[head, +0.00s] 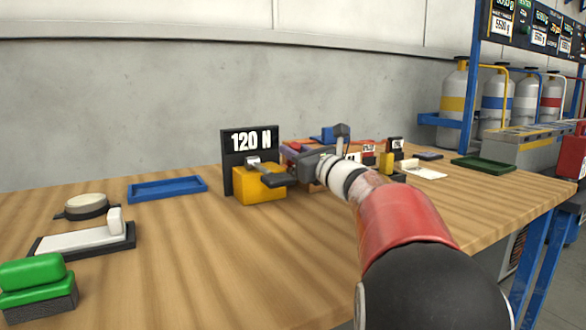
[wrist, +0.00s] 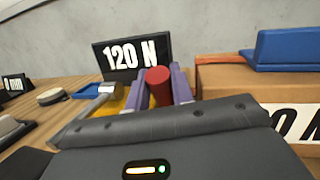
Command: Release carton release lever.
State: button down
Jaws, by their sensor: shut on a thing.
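My gripper (wrist: 159,84) shows two purple fingers in the wrist view. They are shut on a red cylindrical handle (wrist: 159,76), probably the lever's grip, with its round end showing above them. Behind it stands a black plate marked "120 N" (wrist: 118,52), also in the head view (head: 251,140). A yellow block (head: 252,188) stands in front of the plate, with a grey metal piece on it. A brown carton (wrist: 235,82) stands just right of the fingers. In the head view my wrist and arm hide most of the carton, and the handle's lower part is hidden.
A blue block (wrist: 288,48) lies on the carton. Left on the wooden table are a blue tray (head: 167,189), a round pad (head: 86,206), a white-topped device (head: 85,238) and a green block (head: 36,272). A green tray (head: 483,163) lies at the right. The table's front middle is clear.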

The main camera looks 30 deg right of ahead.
jog(key=shift+s+f+t+b, duration=0.25)
jog(key=shift+f+t+b, duration=0.15)
jog(key=shift+b, duration=0.5)
jog(key=shift+r, duration=0.25)
jog(key=c, duration=1.2)
grip_release()
jog(key=shift+s, duration=0.1)
jog(key=shift+b+v, duration=0.5)
jog(key=shift+v, duration=3.4)
